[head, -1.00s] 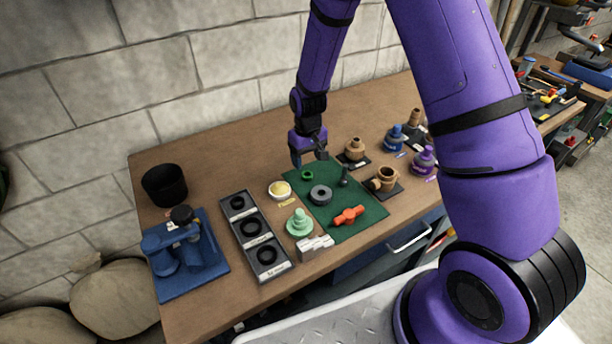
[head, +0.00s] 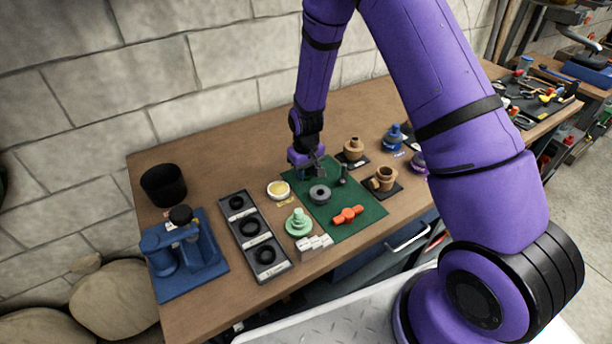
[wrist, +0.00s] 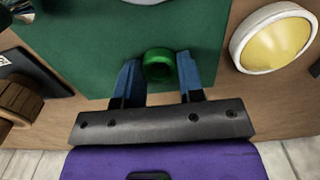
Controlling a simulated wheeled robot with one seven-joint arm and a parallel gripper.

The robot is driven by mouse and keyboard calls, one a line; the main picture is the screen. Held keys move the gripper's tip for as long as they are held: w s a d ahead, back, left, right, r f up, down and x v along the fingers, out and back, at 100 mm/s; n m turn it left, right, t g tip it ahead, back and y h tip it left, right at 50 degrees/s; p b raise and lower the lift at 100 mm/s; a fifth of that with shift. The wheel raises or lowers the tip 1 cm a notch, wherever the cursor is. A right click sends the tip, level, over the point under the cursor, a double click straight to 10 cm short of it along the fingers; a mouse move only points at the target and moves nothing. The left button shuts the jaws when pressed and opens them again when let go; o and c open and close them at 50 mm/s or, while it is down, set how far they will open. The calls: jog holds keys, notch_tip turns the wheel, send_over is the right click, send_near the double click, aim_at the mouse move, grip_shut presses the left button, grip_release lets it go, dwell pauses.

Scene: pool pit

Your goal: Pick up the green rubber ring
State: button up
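The green rubber ring (wrist: 159,65) lies on the dark green mat (wrist: 95,35) in the wrist view, near the mat's edge. My gripper (wrist: 158,62) is open, with one blue finger on each side of the ring. I cannot tell the exact height of the fingertips over the mat. In the head view my gripper (head: 306,172) is at the far left part of the mat (head: 345,215), and it hides the ring there.
A white bowl with yellow content (wrist: 275,38) stands close by; it also shows in the head view (head: 278,190). A grey ring-shaped part (head: 320,194), an orange-red part (head: 347,215) and a dark upright part (head: 342,176) are on the mat. A black tray (head: 270,273) holds black rings.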

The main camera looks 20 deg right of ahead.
jog(key=c, duration=0.4)
